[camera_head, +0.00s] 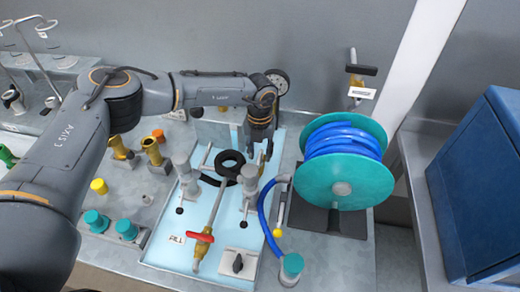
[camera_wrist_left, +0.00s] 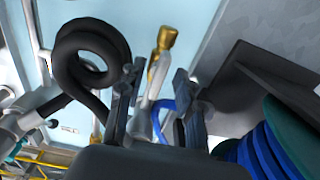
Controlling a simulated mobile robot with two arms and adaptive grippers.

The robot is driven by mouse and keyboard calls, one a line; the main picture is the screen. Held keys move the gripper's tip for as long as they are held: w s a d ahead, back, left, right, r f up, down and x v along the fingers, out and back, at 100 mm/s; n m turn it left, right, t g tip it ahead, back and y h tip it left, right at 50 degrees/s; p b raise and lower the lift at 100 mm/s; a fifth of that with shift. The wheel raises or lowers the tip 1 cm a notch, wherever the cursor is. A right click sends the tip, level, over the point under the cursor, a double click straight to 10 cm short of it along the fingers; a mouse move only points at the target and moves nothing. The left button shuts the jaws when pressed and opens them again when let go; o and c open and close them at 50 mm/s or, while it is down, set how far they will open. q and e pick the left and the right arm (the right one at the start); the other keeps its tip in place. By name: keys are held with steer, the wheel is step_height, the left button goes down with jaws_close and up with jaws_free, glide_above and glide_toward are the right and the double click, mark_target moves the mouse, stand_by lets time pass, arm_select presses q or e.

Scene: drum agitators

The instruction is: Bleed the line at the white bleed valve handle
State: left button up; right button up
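My left gripper (camera_head: 260,152) points down at the back right of the pale blue tray (camera_head: 180,254), beside a black coiled hose (camera_head: 229,157). In the left wrist view its two fingers (camera_wrist_left: 158,102) are apart with nothing clasped. A pale fitting (camera_wrist_left: 146,112) with a brass end (camera_wrist_left: 166,40) shows through the gap; whether the fingers touch it I cannot tell. I cannot clearly pick out a white handle; the gripper may hide it. Two grey upright fittings (camera_head: 183,168) (camera_head: 249,184) stand on the tray. My right gripper is not in view.
A blue hose reel (camera_head: 343,148) with teal flanges stands close right of the gripper. A red-handled valve (camera_head: 200,237) sits on a pipe at the front. Brass fittings (camera_head: 152,150) and teal caps (camera_head: 126,229) lie left. A blue cabinet (camera_head: 478,185) stands far right.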

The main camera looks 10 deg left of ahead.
arm_select(q)
steer(key=shift+f, duration=0.2)
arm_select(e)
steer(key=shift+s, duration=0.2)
arm_select(q)
jaws_close()
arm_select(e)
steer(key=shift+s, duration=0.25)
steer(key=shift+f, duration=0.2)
